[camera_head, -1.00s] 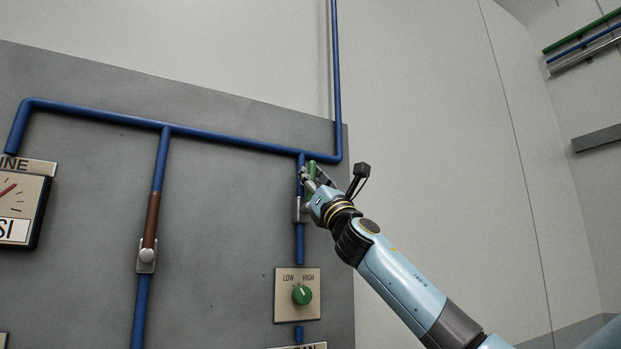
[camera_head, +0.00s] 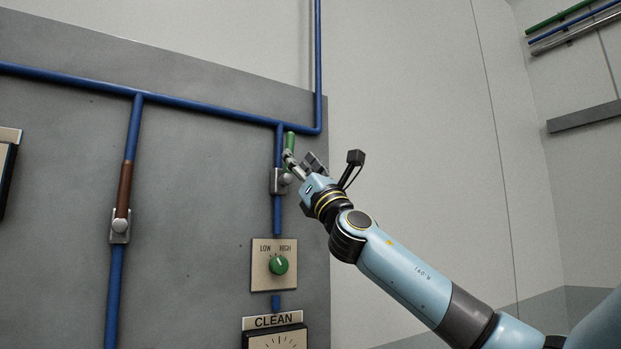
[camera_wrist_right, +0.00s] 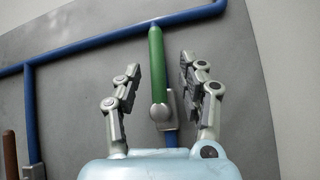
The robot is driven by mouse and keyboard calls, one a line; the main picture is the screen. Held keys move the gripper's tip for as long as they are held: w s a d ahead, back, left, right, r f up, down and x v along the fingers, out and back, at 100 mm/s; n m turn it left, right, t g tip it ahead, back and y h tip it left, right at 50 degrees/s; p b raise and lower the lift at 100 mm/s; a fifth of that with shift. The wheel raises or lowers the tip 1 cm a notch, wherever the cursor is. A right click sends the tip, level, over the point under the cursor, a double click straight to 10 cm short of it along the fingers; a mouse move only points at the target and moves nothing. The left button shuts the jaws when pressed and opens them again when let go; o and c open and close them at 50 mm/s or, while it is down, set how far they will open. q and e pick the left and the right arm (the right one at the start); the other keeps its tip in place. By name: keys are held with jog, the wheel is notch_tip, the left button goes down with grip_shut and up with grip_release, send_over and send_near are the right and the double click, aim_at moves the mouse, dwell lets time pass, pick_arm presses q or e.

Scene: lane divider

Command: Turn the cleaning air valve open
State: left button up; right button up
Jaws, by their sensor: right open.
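The cleaning air valve has a green handle (camera_head: 290,142) that points up, nearly in line with its blue pipe. Its metal body (camera_head: 276,181) sits on that pipe above the CLEAN sign (camera_head: 274,321). My right gripper (camera_head: 301,160) is open at the handle's lower right in the head view. In the right wrist view, the green handle (camera_wrist_right: 156,58) stands between the two spread fingers of the right gripper (camera_wrist_right: 160,72), with a visible gap on each side. My left gripper is not in view.
A second valve with a brown handle (camera_head: 124,190) is on the pipe to the left. A LOW/HIGH plate with a green knob (camera_head: 279,265) is below the green-handled valve. A horizontal blue pipe (camera_head: 205,108) runs above both.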

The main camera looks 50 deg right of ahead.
jog(key=v, duration=0.6)
jog(key=shift+s+f, duration=0.3)
jog(key=shift+a, duration=0.1)
